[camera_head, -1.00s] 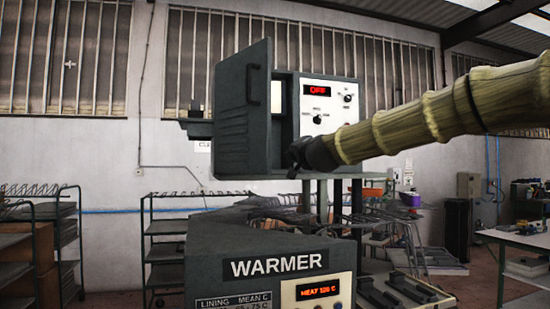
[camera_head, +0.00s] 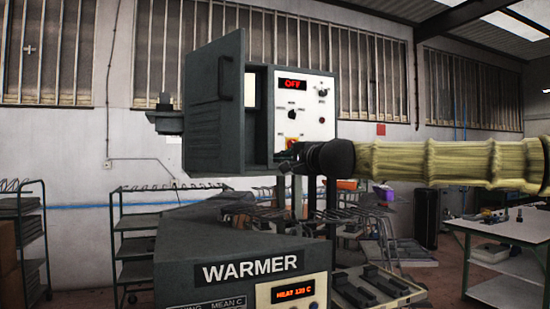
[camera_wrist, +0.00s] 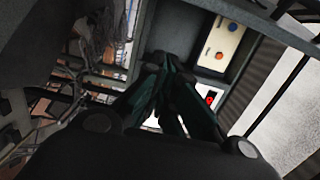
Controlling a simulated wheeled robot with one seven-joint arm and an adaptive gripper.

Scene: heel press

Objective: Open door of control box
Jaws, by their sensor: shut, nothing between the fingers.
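The control box (camera_head: 320,113) is a grey cabinet with a white front panel, a red "OFF" display and knobs. Its dark grey door (camera_head: 205,125) stands swung open to the left, with a black handle (camera_head: 225,82) near its upper right edge. A dark opening (camera_head: 256,120) shows between door and panel. My gripper (camera_head: 284,156) is at the lower left of the panel, just below a red and yellow switch (camera_head: 291,143). In the wrist view my gripper's fingers (camera_wrist: 156,62) meet, shut and empty. Whether they touch the box cannot be told.
A grey machine marked "WARMER" (camera_head: 250,267) stands in front, below the box. Wire racks (camera_head: 140,240) are at the left, and a work table (camera_head: 500,228) is at the right. In the wrist view a cream panel (camera_wrist: 220,43) with blue and orange buttons shows beyond the fingers.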

